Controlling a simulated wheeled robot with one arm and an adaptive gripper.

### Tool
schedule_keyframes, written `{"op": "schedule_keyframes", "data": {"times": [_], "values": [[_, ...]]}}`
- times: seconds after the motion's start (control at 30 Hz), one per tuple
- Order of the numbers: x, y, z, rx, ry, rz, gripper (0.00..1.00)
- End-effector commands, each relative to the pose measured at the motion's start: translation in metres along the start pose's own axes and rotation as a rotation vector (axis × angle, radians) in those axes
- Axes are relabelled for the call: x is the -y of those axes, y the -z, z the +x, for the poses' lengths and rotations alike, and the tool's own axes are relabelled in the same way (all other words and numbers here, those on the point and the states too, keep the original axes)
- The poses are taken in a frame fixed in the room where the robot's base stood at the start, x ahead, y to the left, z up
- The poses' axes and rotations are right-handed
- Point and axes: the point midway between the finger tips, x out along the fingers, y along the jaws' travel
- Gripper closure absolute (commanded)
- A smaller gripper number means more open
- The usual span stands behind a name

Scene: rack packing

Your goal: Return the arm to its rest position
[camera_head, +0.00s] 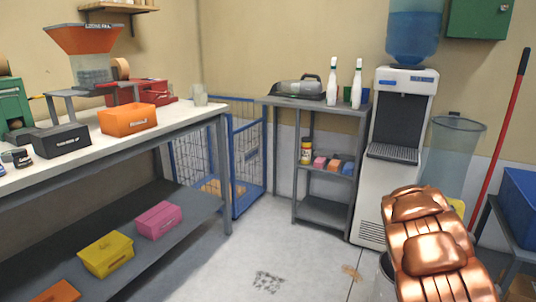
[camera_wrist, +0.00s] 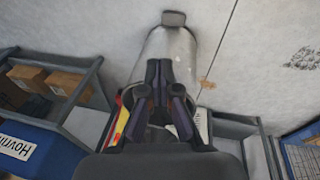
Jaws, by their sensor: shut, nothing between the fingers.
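I cannot tell the height between the fingertips and the bin. My copper-coloured arm (camera_head: 432,250) shows at the lower right of the head view; the gripper itself cannot be made out there.
A workbench (camera_head: 190,117) with bins on it runs along the left. A grey shelf (camera_head: 314,203) and a water dispenser (camera_head: 366,205) stand at the back. A blue crate (camera_head: 522,200) is at the right. The middle floor (camera_head: 265,240) is clear.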

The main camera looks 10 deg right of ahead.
Motion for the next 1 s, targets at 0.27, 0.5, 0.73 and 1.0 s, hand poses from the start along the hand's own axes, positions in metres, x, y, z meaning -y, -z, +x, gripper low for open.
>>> {"op": "schedule_keyframes", "data": {"times": [0.27, 0.5, 0.73, 1.0], "values": [[0.011, -0.032, -0.140, 0.027, -0.001, -0.035, 1.00], [0.026, -0.074, -0.241, 0.055, 0.024, -0.074, 1.00], [0.040, -0.124, -0.329, 0.087, 0.060, -0.131, 1.00], [0.051, -0.194, -0.421, 0.131, 0.109, -0.229, 1.00]]}}
